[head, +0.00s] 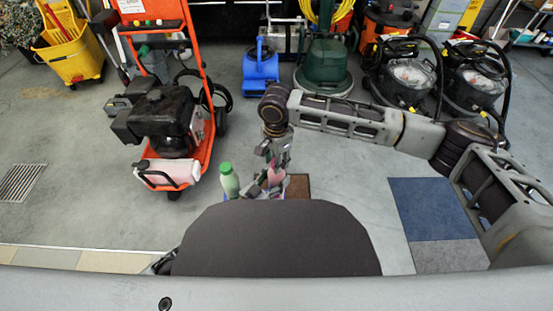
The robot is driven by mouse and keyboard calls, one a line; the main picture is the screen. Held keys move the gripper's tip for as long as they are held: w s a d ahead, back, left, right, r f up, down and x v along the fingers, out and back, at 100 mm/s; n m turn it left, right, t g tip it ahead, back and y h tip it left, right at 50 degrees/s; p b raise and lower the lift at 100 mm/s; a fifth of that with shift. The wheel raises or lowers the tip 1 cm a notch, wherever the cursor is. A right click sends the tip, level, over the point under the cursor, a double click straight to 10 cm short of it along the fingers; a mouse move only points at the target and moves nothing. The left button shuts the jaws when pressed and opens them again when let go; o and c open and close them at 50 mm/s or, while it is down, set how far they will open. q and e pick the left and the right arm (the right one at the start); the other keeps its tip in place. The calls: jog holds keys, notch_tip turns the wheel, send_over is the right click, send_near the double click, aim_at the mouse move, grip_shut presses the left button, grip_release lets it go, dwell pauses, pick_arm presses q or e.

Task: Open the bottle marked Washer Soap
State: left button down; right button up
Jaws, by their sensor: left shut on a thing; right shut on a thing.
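A pink bottle (275,178) is at the middle of the view, just beyond my dark body; its label is too small to read. My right gripper (272,162) reaches in from the right, points down and is shut on the top of the pink bottle, hiding its cap. My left gripper (251,188) shows only as a small grey part at the pink bottle's left side, and appears shut on it. Most of the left arm is hidden behind my body. A pale green bottle with a green cap (228,178) stands just left of the grippers.
An orange pressure washer (170,120) stands at the left. A blue blower (260,68), a green floor machine (324,68) and black vacuums (408,78) line the back. A blue-grey mat (430,208) lies right on open floor.

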jog(key=n, duration=0.6)
jog(key=shift+n, duration=0.4)
jog(key=n, duration=1.2)
jog(key=shift+n, duration=0.4)
jog(key=n, duration=1)
jog(key=shift+r, duration=0.1)
jog(key=n, duration=0.3)
jog(key=shift+n, duration=0.4)
jog(key=n, duration=0.6)
jog(key=shift+n, duration=0.4)
jog(key=n, duration=0.5)
jog(key=shift+n, duration=0.3)
jog(key=n, duration=0.5)
